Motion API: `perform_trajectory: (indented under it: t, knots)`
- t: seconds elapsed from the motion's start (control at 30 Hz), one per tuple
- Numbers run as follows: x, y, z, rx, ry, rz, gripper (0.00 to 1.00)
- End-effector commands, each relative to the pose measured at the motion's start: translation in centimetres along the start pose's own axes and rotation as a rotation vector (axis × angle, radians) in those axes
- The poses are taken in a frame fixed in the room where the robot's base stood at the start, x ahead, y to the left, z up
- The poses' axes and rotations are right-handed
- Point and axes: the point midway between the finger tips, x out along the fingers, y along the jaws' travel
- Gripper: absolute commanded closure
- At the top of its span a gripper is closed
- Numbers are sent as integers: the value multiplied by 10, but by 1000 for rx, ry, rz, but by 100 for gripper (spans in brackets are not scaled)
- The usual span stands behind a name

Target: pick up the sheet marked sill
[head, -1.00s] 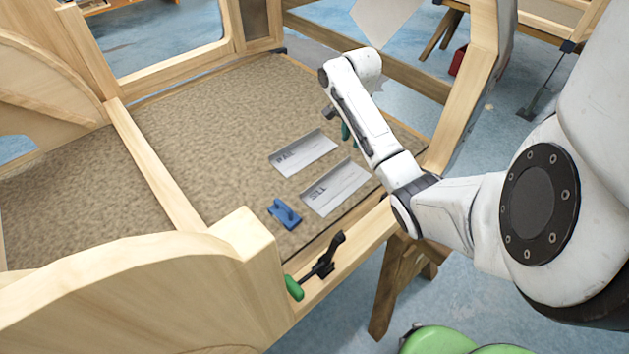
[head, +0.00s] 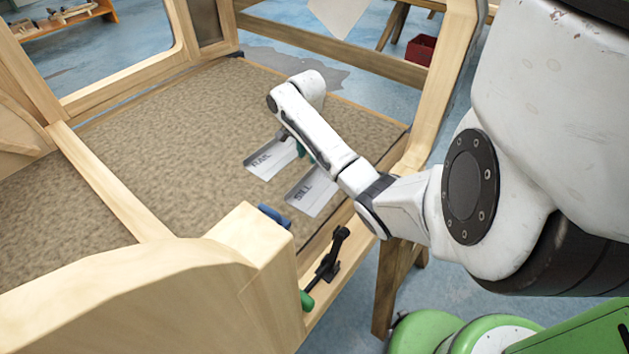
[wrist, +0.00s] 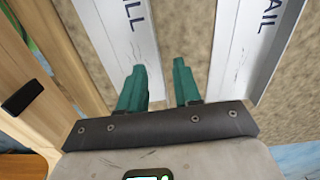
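The sheet marked SILL (head: 312,193) is a pale grey metal piece lying on the brown textured panel in the head view, partly covered by my arm. In the wrist view the SILL sheet (wrist: 121,35) runs up from my left finger.
A blue tool (head: 274,215) lies near the SILL sheet, partly hidden by the wooden frame. A black clamp with a green handle (head: 325,268) stands on the front rail. Wooden rails (wrist: 45,60) border the panel. The panel (head: 170,150) is clear to the left.

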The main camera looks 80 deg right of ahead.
Motion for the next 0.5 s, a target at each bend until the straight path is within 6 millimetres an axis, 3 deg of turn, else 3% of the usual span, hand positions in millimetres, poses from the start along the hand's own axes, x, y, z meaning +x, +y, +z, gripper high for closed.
perform_trajectory:
  t: [0.27, 0.5]
  knots:
    - [22, 1, 0, 1, 1, 1, 67]
    - [54, 5, 1, 1, 1, 3, 67]
